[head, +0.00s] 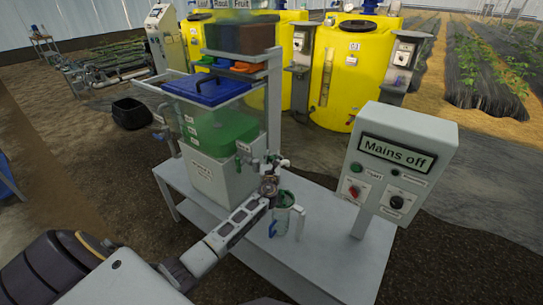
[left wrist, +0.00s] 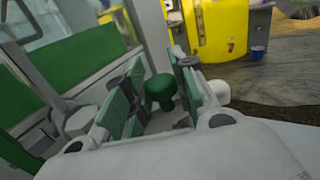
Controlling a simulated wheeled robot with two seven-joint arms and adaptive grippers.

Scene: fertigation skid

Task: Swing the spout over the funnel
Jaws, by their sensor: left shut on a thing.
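My left gripper (head: 268,188) reaches in from the lower left to the small valve and spout at the front of the tank. In the left wrist view, the left gripper (left wrist: 160,100) has its green-padded fingers on either side of a green knob (left wrist: 160,88) and is shut on it. A white spout end (head: 284,163) shows just beyond the fingers; a white rounded end (left wrist: 220,90) also shows in the left wrist view. A green funnel-like vessel (head: 285,199) stands right below and beside the gripper, partly hidden. My right gripper is out of view.
The grey-white bench (head: 255,258) carries a white tank (head: 215,177) with a blue lid (head: 207,88). A control box reading "Mains off" (head: 397,153) stands at the right. Yellow tanks (head: 352,75) stand behind. The bench's front is clear.

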